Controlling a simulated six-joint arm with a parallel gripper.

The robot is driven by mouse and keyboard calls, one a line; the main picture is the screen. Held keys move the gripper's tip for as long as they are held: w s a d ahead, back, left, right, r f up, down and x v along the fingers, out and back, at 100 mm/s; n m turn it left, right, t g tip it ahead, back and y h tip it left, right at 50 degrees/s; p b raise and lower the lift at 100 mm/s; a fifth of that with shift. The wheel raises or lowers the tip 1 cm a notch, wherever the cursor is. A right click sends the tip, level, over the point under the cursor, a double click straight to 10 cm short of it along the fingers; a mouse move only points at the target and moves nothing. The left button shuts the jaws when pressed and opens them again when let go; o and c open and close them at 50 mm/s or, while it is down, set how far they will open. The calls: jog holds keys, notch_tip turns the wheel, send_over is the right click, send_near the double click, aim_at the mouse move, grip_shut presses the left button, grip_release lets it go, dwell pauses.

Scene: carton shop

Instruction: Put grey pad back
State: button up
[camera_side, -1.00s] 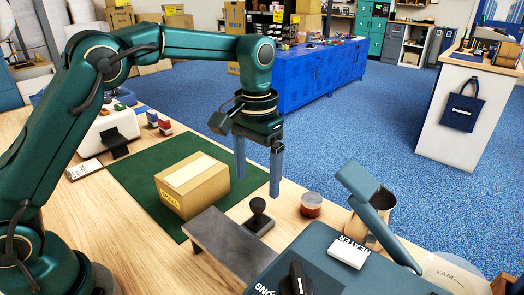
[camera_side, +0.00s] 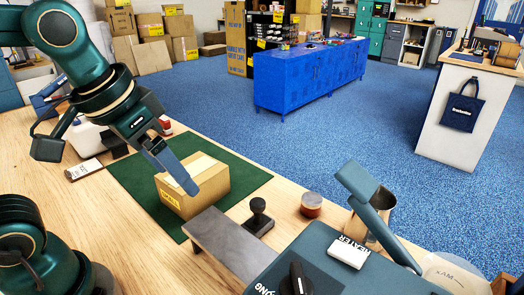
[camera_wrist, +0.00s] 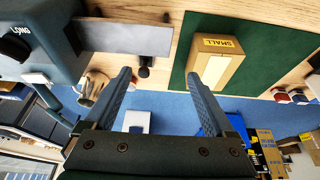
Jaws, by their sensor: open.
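I cannot surely pick out a separate grey pad. A black-handled stamp (camera_side: 258,213) stands upright on a dark square base right of the green mat. It also shows in the wrist view (camera_wrist: 145,66); whether its base is a pad is unclear. A flat grey plate (camera_side: 232,246) juts from the sealing machine beside it, and shows in the wrist view (camera_wrist: 128,39). My gripper (camera_side: 190,184) hangs tilted before the carton in the side view, its fingers partly overlapping. In the wrist view my gripper (camera_wrist: 159,73) is open, with nothing between its fingers.
A closed cardboard carton (camera_side: 195,187) marked SMALL lies on the green mat (camera_side: 245,179). The sealing machine (camera_side: 325,265) fills the front right. A round reddish tin (camera_side: 311,204) and a metal cup (camera_side: 378,212) stand near the table's far edge. The mat's right part is clear.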

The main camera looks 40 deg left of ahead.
jog(key=shift+t, duration=0.6)
jog(key=s+f, duration=0.1)
jog(key=s, duration=0.1)
jog(key=s+f, duration=0.1)
jog(key=s, duration=0.1)
jog(key=shift+a+f, duration=0.3)
dwell(0.4)
